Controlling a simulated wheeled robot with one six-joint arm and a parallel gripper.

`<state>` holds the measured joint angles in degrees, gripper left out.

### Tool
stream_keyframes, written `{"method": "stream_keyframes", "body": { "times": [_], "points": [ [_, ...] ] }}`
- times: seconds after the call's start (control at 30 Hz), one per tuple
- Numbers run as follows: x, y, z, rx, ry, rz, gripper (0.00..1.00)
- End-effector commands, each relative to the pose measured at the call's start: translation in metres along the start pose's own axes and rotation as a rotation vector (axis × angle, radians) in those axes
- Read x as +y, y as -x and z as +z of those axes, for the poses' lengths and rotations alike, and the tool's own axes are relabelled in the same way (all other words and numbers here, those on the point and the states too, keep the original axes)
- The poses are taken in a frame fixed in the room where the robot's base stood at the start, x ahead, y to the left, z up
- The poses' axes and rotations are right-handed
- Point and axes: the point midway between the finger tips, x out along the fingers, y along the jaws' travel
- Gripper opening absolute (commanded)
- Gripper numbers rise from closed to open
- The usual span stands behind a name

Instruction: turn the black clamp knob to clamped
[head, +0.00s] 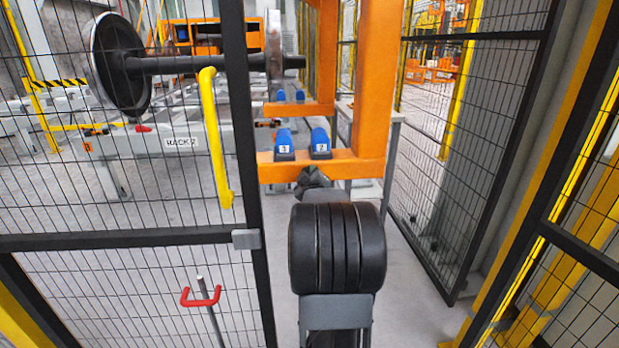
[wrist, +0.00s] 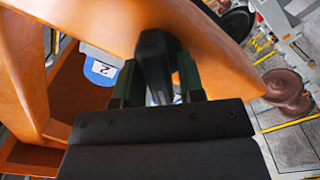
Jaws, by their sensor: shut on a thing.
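The black clamp knob (wrist: 154,58) stands out from the orange frame in the wrist view, at the middle. My gripper (wrist: 158,82) has its two dark green fingers on either side of the knob and is shut on it. In the head view my gripper (head: 312,178) is a small dark shape at the lower orange beam, mostly hidden behind my arm. The knob cannot be made out there. How far the knob is turned cannot be told.
The orange frame (head: 372,90) carries blue blocks marked 3 (head: 284,146) and 2 (head: 320,144); block 2 also shows beside the fingers in the wrist view (wrist: 98,70). A mesh gate (head: 110,240) with a yellow handle (head: 215,140) stands left. A wheelset (head: 118,65) rests behind it.

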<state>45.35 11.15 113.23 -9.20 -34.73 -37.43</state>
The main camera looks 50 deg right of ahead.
Motion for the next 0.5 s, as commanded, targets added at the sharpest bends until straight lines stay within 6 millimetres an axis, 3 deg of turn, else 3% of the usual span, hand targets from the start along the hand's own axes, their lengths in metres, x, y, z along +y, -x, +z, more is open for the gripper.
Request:
{"method": "stream_keyframes", "body": {
  "times": [0.27,0.5],
  "points": [
    [-0.0005,0.0001,0.0009,0.0,-0.046,0.0,0.12],
    [0.0,0.0001,0.0016,0.0,-0.209,0.001,0.12]
  ]
}}
